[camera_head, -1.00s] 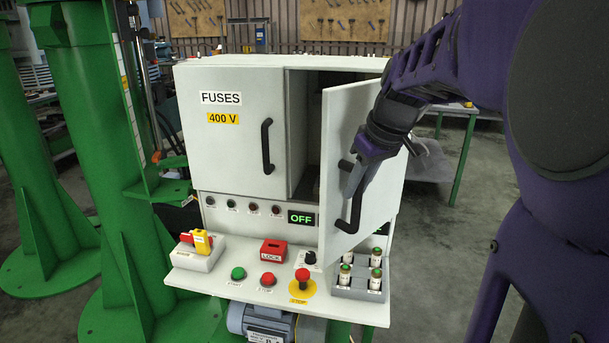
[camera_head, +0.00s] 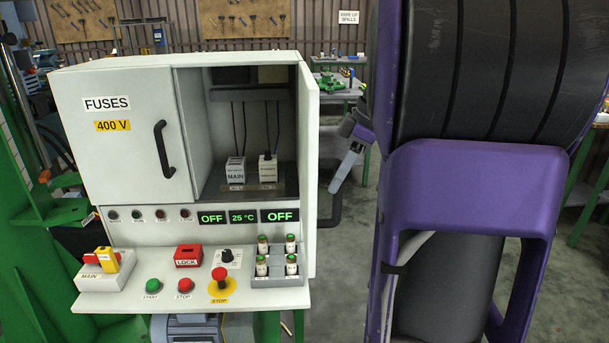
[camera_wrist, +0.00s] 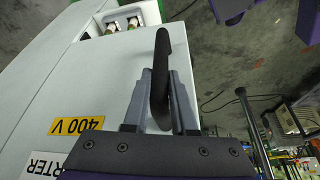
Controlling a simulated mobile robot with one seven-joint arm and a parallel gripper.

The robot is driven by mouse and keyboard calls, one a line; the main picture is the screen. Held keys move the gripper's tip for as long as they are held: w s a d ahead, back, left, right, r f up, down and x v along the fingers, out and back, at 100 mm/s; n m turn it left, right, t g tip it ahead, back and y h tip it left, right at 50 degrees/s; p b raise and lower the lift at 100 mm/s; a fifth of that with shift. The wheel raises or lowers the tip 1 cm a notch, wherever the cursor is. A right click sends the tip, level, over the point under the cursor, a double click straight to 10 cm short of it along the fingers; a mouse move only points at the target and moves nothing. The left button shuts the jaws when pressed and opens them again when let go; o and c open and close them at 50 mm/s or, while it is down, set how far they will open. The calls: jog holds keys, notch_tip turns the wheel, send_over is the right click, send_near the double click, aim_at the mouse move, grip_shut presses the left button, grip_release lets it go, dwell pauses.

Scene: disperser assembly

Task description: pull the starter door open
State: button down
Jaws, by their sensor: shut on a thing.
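The starter door (camera_head: 307,165) is the right-hand door of the white cabinet. It stands swung wide open, seen nearly edge-on in the head view. In the wrist view its white outer face (camera_wrist: 100,85) shows a yellow 400 V label and part of a word ending in RTER. My gripper (camera_head: 345,168) is on the far right side of the door. In the wrist view my gripper (camera_wrist: 163,76) is shut on the black door handle (camera_wrist: 163,50), with a grey finger on each side. The handle's lower bend (camera_head: 331,215) also shows in the head view.
The open compartment holds two labelled white blocks (camera_head: 236,170). The fuses door (camera_head: 125,140) on the left is shut. A grey holder with several small capped cylinders (camera_head: 276,280) sits on the ledge below the open door. Free floor lies right of the cabinet.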

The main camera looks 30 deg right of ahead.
jog(key=shift+s+d, duration=0.1)
jog(key=shift+d, duration=0.4)
jog(key=c, duration=0.7)
grip_release()
jog(key=p+v, duration=0.4)
jog(key=v, duration=1.3)
jog(key=shift+r, duration=0.25)
